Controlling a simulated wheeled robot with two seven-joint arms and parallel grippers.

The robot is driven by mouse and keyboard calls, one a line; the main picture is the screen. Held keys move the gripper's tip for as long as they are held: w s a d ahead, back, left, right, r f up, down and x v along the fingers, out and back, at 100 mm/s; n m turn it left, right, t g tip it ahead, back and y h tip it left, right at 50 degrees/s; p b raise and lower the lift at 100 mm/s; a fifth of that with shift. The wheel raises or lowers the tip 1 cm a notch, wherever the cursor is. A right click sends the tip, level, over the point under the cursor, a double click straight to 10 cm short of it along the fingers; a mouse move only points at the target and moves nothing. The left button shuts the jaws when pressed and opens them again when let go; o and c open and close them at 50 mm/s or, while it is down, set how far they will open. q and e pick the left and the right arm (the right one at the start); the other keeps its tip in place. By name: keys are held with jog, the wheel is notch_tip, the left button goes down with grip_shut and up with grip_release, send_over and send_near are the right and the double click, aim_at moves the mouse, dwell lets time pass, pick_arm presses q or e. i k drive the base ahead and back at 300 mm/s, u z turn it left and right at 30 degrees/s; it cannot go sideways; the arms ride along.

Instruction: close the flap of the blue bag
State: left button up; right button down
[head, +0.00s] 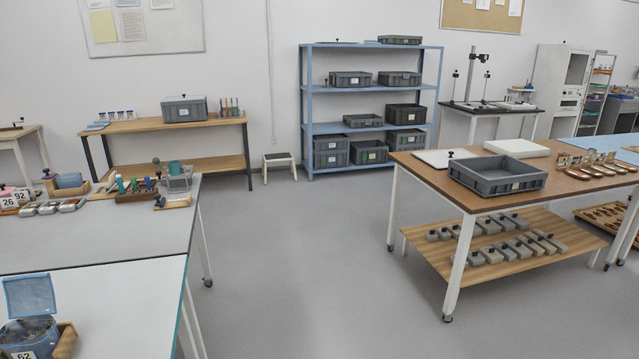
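A blue bag (32,335) stands at the bottom left corner of the view, on the near white table. Its lighter blue flap (29,295) is raised and stands up at the back of the opening. Something darker shows in the bag's mouth, too small to make out. The bag sits in or beside a wooden holder (66,340) with a white tag reading 62. The lower part of the bag is cut off by the frame edge. Neither of my grippers is in view.
The near white table (125,310) is bare right of the bag. Behind it, a grey table (120,230) carries trays, a tool rack and number tags at its far side. Open floor (290,250) lies between these and a wooden table (440,180) with a grey crate (497,187).

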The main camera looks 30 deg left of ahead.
aim_at(29, 296)
jog(key=i, duration=1.65)
jog(key=u, duration=2.45)
